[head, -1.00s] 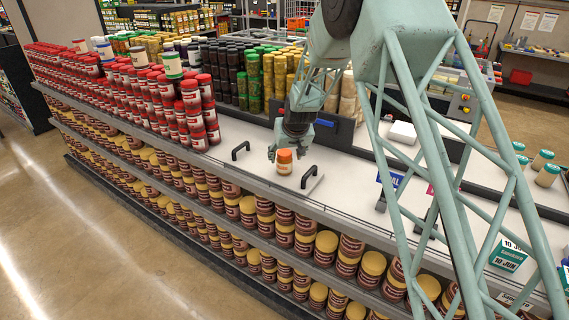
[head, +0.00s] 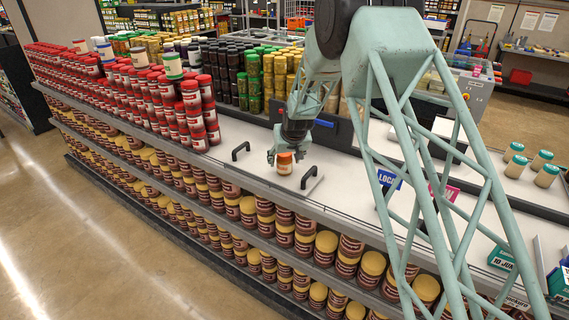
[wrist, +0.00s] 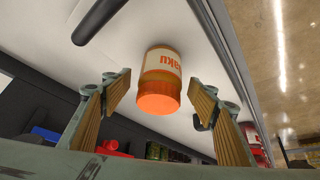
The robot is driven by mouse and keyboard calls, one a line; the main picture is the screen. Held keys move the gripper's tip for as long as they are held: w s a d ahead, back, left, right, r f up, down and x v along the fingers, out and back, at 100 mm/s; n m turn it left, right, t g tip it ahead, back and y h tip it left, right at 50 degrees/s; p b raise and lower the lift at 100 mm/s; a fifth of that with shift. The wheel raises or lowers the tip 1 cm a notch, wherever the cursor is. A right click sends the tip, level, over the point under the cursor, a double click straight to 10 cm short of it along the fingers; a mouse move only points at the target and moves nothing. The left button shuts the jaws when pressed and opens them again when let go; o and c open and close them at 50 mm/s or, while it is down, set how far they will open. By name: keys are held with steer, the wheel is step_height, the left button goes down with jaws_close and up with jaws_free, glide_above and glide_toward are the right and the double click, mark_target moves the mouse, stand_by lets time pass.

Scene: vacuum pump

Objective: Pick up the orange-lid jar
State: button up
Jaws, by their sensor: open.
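The orange-lid jar (head: 284,164) stands upright on a light tray with two black handles, on the white counter. It has an orange lid and a pale label with orange below. In the wrist view the jar (wrist: 159,80) lies ahead, its orange lid nearest the camera. My gripper (head: 285,155) is right above and around the jar's top in the head view. In the wrist view my gripper (wrist: 160,93) is open, with one finger on each side of the jar and gaps between them and the lid.
Black handles (head: 240,150) and (head: 309,177) rise on both sides of the jar. Stacked red-lid jars (head: 195,115) stand to the left on the counter. Green-lid and dark jars stand behind. Blue and pink signs (head: 389,179) stand to the right.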

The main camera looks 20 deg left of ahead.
steer(key=shift+x, duration=0.85)
steer(key=shift+c, duration=0.5)
steer(key=c, duration=1)
steer(key=shift+r, duration=0.15)
steer(key=shift+r+b, duration=0.35)
steer(key=shift+r, duration=4.55)
